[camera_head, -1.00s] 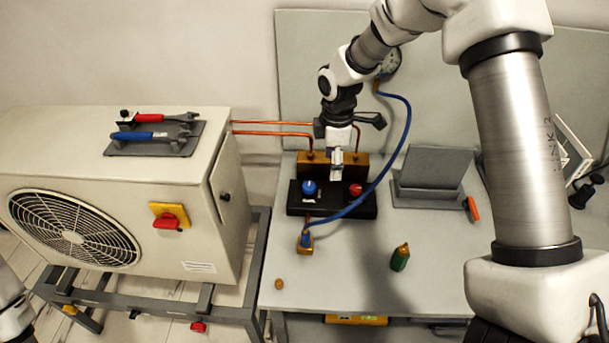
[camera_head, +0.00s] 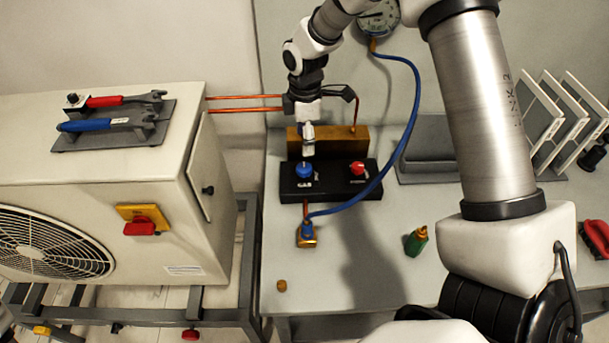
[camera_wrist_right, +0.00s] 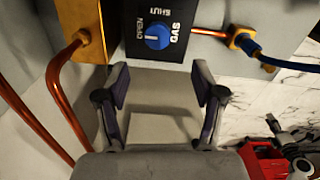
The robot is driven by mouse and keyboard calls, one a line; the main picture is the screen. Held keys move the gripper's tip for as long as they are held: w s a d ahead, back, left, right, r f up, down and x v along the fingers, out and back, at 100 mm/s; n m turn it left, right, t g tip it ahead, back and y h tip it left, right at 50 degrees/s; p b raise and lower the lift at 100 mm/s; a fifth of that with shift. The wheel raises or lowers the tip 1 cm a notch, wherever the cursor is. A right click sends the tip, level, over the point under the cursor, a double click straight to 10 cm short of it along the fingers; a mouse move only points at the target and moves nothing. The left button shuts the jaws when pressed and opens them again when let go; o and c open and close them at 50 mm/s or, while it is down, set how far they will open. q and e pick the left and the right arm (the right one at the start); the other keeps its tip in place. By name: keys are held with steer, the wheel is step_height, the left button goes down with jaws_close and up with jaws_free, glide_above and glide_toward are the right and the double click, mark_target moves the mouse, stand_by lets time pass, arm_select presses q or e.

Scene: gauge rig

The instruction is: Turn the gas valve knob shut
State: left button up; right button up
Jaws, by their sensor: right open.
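The gas valve knob (camera_head: 304,171) is blue and sits on the left of a black panel (camera_head: 330,192). In the right wrist view the knob (camera_wrist_right: 158,37) is by the lettering GAS, with OPEN to its left and SHUT above it. Its white mark lies about level, pointing toward OPEN. My right gripper (camera_head: 308,147) is just behind and above the knob in the head view. In the wrist view its two fingers (camera_wrist_right: 162,88) are spread and empty, with the knob ahead of them, apart from both. My left gripper is not in view.
A red knob (camera_head: 357,168) sits on the same panel, right of the blue one. A brass block (camera_head: 332,139) with copper pipes stands behind. A blue hose (camera_head: 398,150) arcs close on the right.

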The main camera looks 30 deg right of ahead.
mark_target(304, 167)
steer(key=f, duration=0.1)
steer(key=f+b, duration=0.1)
steer(key=shift+w+f, duration=0.3)
steer(key=shift+f, duration=0.05)
steer(key=shift+w+f, duration=0.2)
steer(key=shift+f, duration=0.35)
step_height(304, 167, down, 7)
steer(key=shift+s+r+p, duration=0.15)
steer(key=shift+p, duration=0.65)
steer(key=shift+s+r, duration=0.15)
steer(key=shift+c, duration=0.3)
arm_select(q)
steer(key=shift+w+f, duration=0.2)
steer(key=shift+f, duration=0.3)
arm_select(e)
steer(key=c, duration=1.1)
